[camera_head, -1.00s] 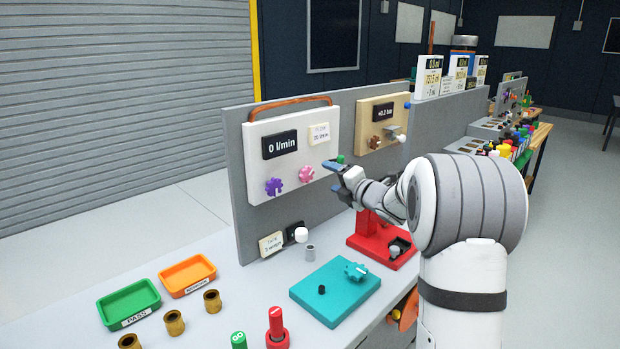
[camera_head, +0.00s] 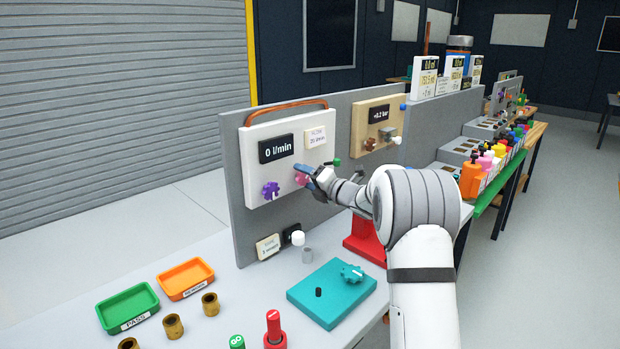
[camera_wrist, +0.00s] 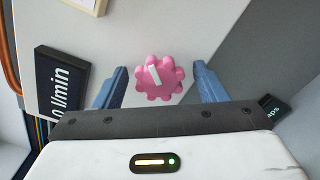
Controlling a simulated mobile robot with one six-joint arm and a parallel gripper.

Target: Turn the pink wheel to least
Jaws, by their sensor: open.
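The pink wheel (camera_wrist: 158,77) is a lobed knob with a white mark, on the white panel (camera_wrist: 190,28). In the head view the wheel (camera_head: 301,179) is partly hidden behind my gripper (camera_head: 316,177). In the wrist view my gripper (camera_wrist: 160,88) is open, with one blue finger on each side of the wheel and a gap on both sides. I cannot tell whether the fingertips reach past the wheel's face. The display (camera_head: 276,148) on the panel reads 0 l/min.
A purple wheel (camera_head: 270,190) sits left of the pink one. A beige panel (camera_head: 362,136) with a +0.2 bar display is to the right. Below are a white knob (camera_head: 298,239), a teal block (camera_head: 331,293) and a red stand (camera_head: 364,241).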

